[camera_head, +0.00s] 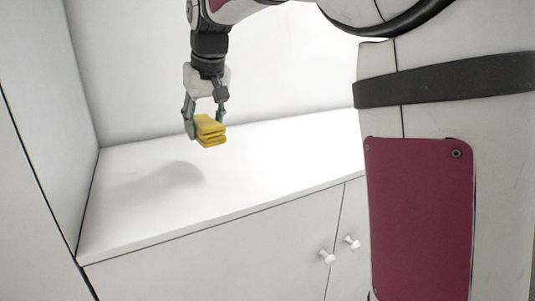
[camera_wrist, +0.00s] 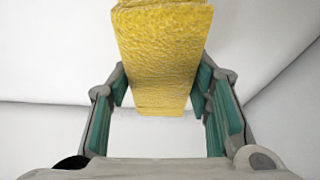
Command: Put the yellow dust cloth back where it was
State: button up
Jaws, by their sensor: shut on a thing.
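The yellow dust cloth (camera_head: 210,131) is a folded, layered block held between the fingertips of my gripper (camera_head: 205,118). In the head view it hangs in the air above a white cabinet top (camera_head: 270,165), and a shadow lies on the surface below and to the left. In the wrist view the cloth (camera_wrist: 162,55) fills the upper middle, with a green-padded finger of my gripper (camera_wrist: 160,92) on either side. My gripper is shut on the cloth. The cloth's far end runs out of the top of the wrist view.
The cabinet top is bare in the part I see. A white side wall (camera_head: 40,70) stands on the left and a white back wall (camera_head: 280,75) behind. Below the front edge are doors with two white knobs (camera_head: 327,256). My own body hides the right side.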

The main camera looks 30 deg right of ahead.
jog(key=s+d+m+h+b, duration=0.1)
jog(key=s+d+m+b, duration=0.3)
jog(key=d, duration=0.7)
jog(key=s+d+m+h+b, duration=0.25)
jog(key=s+d, duration=0.35)
jog(key=d, duration=0.4)
jog(key=s+d+f+m+g+b, duration=0.2)
jog(key=s+d+f+m+b, duration=0.15)
jog(key=s+d, duration=0.45)
jog(key=p, duration=0.3)
send_over(334, 147)
jog(key=s, duration=0.1)
jog(key=shift+a+f, duration=0.45)
jog(key=shift+f+t+p, duration=0.3)
jog(key=shift+f+p, duration=0.2)
jog(key=shift+f, duration=1.25)
jog(key=shift+f, duration=0.1)
jog(key=o, duration=1.1)
